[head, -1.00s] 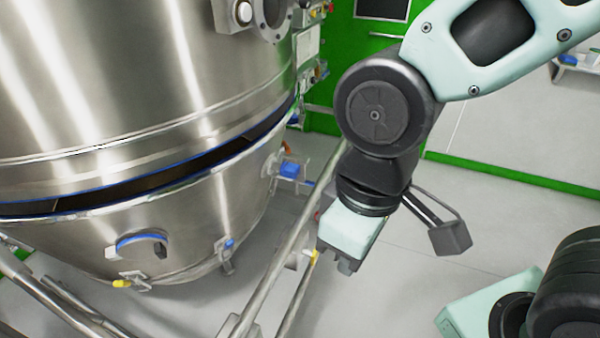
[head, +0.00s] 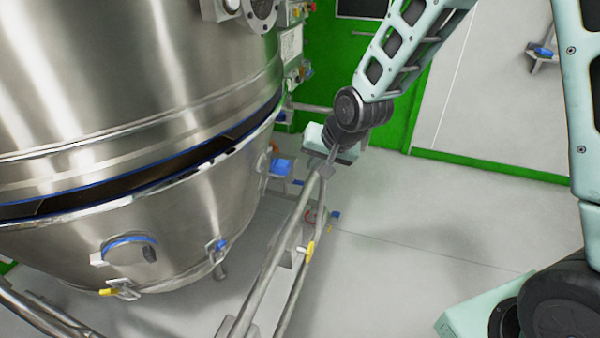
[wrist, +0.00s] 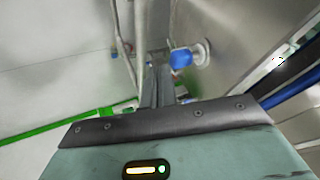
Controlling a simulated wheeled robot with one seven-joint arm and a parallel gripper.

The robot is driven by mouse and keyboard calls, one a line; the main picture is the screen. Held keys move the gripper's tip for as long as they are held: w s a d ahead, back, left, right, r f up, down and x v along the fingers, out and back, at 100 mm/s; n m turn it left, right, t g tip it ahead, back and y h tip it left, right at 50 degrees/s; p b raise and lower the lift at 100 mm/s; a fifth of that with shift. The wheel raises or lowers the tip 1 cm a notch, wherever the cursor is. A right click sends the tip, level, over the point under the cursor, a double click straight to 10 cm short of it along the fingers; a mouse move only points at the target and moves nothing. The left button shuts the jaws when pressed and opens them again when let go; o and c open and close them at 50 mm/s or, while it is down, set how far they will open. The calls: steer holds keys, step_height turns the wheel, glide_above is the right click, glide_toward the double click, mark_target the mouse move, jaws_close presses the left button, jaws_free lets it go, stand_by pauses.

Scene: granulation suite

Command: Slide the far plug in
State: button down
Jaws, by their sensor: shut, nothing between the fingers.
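No part is clearly identifiable as the far plug. Candidates are a blue block (head: 280,167) by the steel vessel's (head: 200,225) far lower side, a blue-tipped fitting (head: 335,214) on the frame rail, and a yellow-handled fitting (head: 310,249) nearer along it. In the wrist view a blue cap (wrist: 181,58) in front of a round steel flange (wrist: 202,52) lies just right of the fingertips, apart from them as far as I can tell. My gripper (wrist: 157,72) is shut and empty. In the head view its mint housing is beyond the rail top and its fingertips are hidden.
Steel frame rails (head: 279,255) slope up beside the vessel, close to my wrist. A green wall (head: 320,75) with a control panel stands behind. The grey floor (head: 430,270) to the right is open. A blue-handled fitting (head: 217,246) sits on the vessel's underside.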

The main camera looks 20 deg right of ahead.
mark_target(282, 164)
steer(key=w+a+f+m+t+p, duration=0.1)
steer(key=w+f, duration=0.9)
steer(key=w, duration=0.1)
steer(key=shift+w+m, duration=0.35)
steer(key=shift+m, duration=0.05)
steer(key=w+a, duration=0.1)
steer(key=a, duration=0.1)
steer(key=shift+w+a, duration=0.35)
steer(key=shift+w, duration=0.05)
steer(key=shift+w+a+r, duration=0.1)
steer(key=shift+w+a, duration=0.1)
steer(key=shift+a, duration=0.15)
steer(key=shift+r, duration=0.1)
